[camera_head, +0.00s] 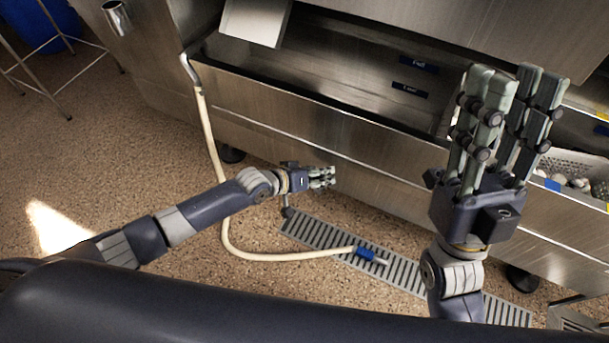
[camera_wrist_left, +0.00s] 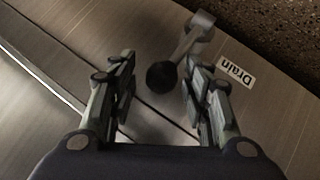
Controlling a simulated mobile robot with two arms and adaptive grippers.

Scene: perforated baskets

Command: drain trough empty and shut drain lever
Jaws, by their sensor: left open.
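The steel trough (camera_head: 235,75) shows in the head view with its inside dark; I see no clear water surface in it. The drain lever (camera_wrist_left: 195,37) ends in a black ball knob (camera_wrist_left: 162,77) in the left wrist view, beside a white "Drain" label (camera_wrist_left: 236,72) on the steel front. My left gripper (camera_head: 331,177) is at the trough's lower front. Its open fingers stand on either side of the knob in the wrist view; I cannot tell whether they touch it. My right gripper (camera_head: 511,75) is raised, open and empty, in front of the trough's right part.
A cream hose (camera_head: 226,225) hangs from the trough's left end to the floor, its blue-ended nozzle (camera_head: 368,255) over the floor grate (camera_head: 410,275). A perforated basket (camera_head: 548,165) with pale round items is at right.

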